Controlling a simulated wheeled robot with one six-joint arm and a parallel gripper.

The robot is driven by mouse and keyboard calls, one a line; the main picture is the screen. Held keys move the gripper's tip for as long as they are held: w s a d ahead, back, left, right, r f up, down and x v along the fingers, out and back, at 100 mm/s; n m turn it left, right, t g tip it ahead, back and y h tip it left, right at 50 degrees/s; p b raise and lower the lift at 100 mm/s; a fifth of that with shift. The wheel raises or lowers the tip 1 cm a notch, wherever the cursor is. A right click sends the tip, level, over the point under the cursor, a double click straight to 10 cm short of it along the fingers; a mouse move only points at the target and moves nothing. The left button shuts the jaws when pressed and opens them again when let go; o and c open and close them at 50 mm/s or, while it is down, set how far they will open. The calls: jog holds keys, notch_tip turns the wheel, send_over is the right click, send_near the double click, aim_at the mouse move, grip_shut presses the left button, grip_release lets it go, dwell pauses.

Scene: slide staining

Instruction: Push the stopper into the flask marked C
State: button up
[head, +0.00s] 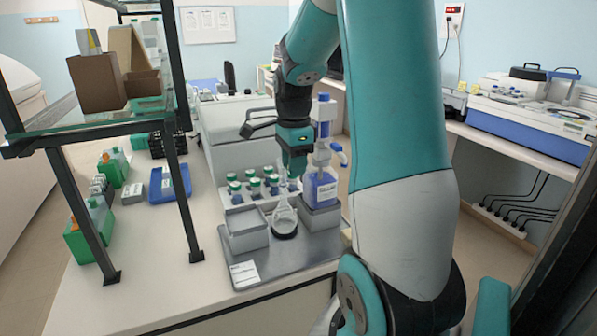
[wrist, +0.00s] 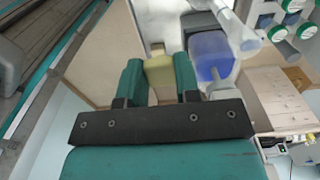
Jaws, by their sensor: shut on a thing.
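My gripper (head: 295,170) points down above the grey tray on the bench. In the wrist view its two teal fingers (wrist: 158,80) are closed on a pale yellowish stopper (wrist: 159,70), which has a narrower end. A clear conical flask (head: 284,212) with a dark base stands on the tray, below and slightly left of my gripper. Its neck rises close to the fingertips; I cannot tell whether the stopper touches it. No letter C is readable on the flask. In the head view the stopper is too small to make out.
A blue-labelled dispenser bottle (head: 320,187) stands close right of the flask on a grey block. A grey box (head: 246,229) is to the left, and a rack of green-capped bottles (head: 258,188) behind. A shelf frame (head: 180,185) stands left.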

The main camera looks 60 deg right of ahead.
jog(key=w+d+r+p, duration=0.1)
jog(key=w+r+p, duration=0.1)
jog(key=p, duration=0.1)
jog(key=w+d+r+p, duration=0.1)
jog(key=w+r+p, duration=0.1)
jog(key=p, duration=0.1)
jog(key=w+d+r+p, duration=0.2)
jog(key=p, duration=0.1)
jog(key=shift+w+r, duration=0.25)
jog(key=w+p, duration=0.1)
jog(key=p, duration=0.1)
jog(key=b, duration=0.4)
send_over(281, 165)
jog(key=f, duration=0.4)
jog(key=shift+w+d, duration=0.4)
jog(key=shift+f+b, duration=0.35)
jog(key=shift+f, duration=0.45)
jog(key=shift+f, duration=0.8)
dwell(0.4)
jog(key=o, duration=1.4)
jog(key=shift+c, duration=0.2)
